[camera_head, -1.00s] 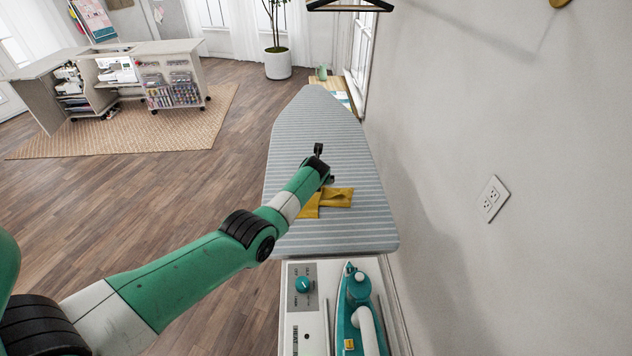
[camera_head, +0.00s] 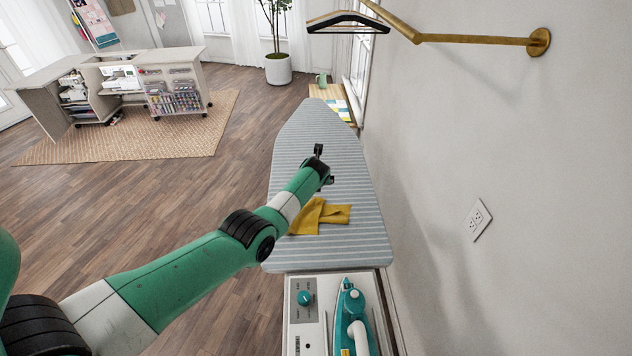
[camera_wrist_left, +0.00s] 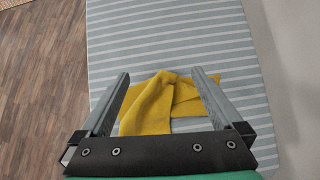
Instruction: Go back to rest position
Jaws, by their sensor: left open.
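My left gripper (camera_head: 322,167) is above the striped ironing board (camera_head: 318,135), at the end of my green arm coming in from the left. In the left wrist view its two fingers (camera_wrist_left: 160,85) are spread wide apart, with nothing clamped between them. A crumpled mustard-yellow cloth (camera_head: 325,213) lies on the board, nearer to me than the gripper in the head view. In the left wrist view the cloth (camera_wrist_left: 155,105) shows below and between the fingers, with the gripper apart from it as far as I can tell. My right gripper is in neither view.
A teal and white iron (camera_head: 352,315) sits on a white station with a teal dial (camera_head: 305,298) at the board's near end. The wall with an outlet (camera_head: 478,219) runs along the right. A hanger (camera_head: 348,22) hangs from a brass rod (camera_head: 480,39). Open wood floor lies left.

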